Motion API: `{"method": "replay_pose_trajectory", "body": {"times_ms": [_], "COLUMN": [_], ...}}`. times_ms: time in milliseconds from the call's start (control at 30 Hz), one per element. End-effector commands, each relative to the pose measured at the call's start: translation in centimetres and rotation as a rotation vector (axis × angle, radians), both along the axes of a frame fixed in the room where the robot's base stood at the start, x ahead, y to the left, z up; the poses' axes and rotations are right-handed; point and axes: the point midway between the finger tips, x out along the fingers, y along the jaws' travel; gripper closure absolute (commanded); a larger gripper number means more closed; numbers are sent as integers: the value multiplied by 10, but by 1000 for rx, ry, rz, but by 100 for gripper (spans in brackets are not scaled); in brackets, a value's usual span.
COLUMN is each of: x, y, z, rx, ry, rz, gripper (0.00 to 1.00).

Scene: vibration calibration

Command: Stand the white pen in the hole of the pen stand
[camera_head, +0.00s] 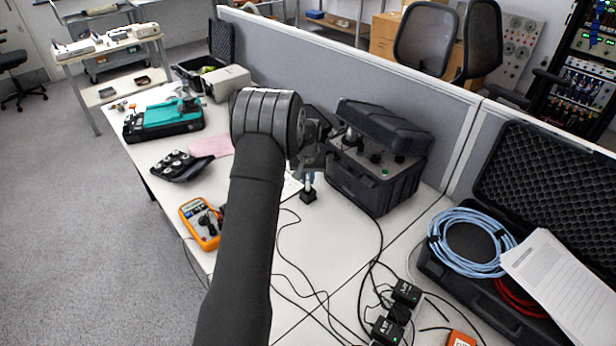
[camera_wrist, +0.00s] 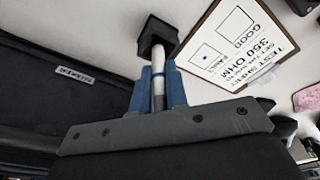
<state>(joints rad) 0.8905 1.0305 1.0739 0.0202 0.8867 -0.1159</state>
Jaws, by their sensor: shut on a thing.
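The white pen (camera_wrist: 158,58) is between the two blue fingers of my gripper (camera_wrist: 158,80) in the wrist view, and the gripper is shut on it. The pen has a dark band and points at the black pen stand (camera_wrist: 157,35). Its far end meets the stand in this view. In the head view the pen (camera_head: 311,179) looks upright, directly over the stand (camera_head: 308,196) on the table. The hole is hidden, so I cannot tell if the pen tip is in it or just above it. My wrist hides part of the gripper in the head view.
A clipboard with a test sheet (camera_wrist: 236,45) lies beside the stand. A black equipment case (camera_head: 372,180) stands close on the right. An orange multimeter (camera_head: 200,222) is at the left, and black cables (camera_head: 305,285) run over the table in front.

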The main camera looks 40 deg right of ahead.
Motion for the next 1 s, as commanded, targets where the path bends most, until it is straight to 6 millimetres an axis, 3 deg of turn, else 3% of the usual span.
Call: {"method": "replay_pose_trajectory", "body": {"times_ms": [1000], "x": [0], "y": [0], "z": [-21], "rx": [0], "ry": [0], "rz": [0], "gripper": [100]}}
